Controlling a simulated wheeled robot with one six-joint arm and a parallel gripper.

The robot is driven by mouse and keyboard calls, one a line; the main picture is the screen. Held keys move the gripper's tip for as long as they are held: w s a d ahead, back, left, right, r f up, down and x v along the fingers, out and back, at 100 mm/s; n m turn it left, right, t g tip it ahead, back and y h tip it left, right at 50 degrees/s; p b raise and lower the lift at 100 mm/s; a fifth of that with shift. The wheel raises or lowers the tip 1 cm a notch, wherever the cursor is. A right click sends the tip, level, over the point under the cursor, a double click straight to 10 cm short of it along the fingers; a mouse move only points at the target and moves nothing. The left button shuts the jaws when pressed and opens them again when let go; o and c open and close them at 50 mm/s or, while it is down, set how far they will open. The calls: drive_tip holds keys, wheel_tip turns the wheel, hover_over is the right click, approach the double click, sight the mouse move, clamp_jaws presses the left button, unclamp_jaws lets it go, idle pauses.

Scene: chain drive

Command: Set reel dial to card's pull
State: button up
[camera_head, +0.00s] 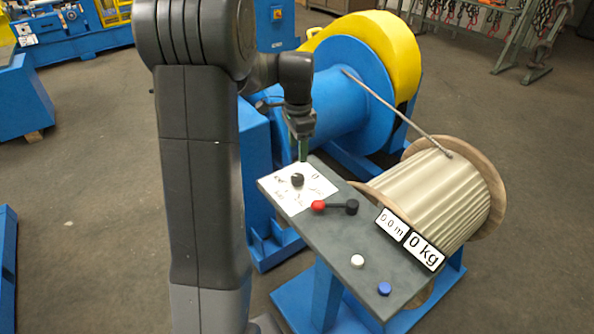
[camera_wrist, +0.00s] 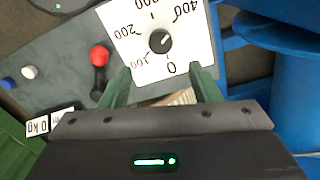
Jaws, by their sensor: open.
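The reel dial is a black round knob (camera_head: 297,180) on a white scale plate (camera_head: 318,189) at the far end of a grey control panel (camera_head: 335,237). In the wrist view the knob (camera_wrist: 160,41) carries a small pale mark, and the plate (camera_wrist: 190,30) shows 0, 100, 200 and 400, seen upside down. My gripper (camera_head: 303,150) is above the plate, pointing down. In the wrist view its green fingers (camera_wrist: 161,72) are apart and empty, with the knob just beyond their tips. I cannot make out a separate card.
The panel has a red-knobbed lever (camera_head: 318,206), a white button (camera_head: 357,260), a blue button (camera_head: 384,288) and displays reading 00 m (camera_head: 392,224) and 0 kg (camera_head: 426,252). Behind are a cable reel (camera_head: 440,200) and a blue winch drum (camera_head: 335,110) with a yellow guard (camera_head: 395,45).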

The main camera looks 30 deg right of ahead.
sight(297, 177)
wheel_tip(297, 177, down, 10)
drive_tip(key=shift+f, duration=0.1)
idle(0.4)
drive_tip(key=c, duration=1)
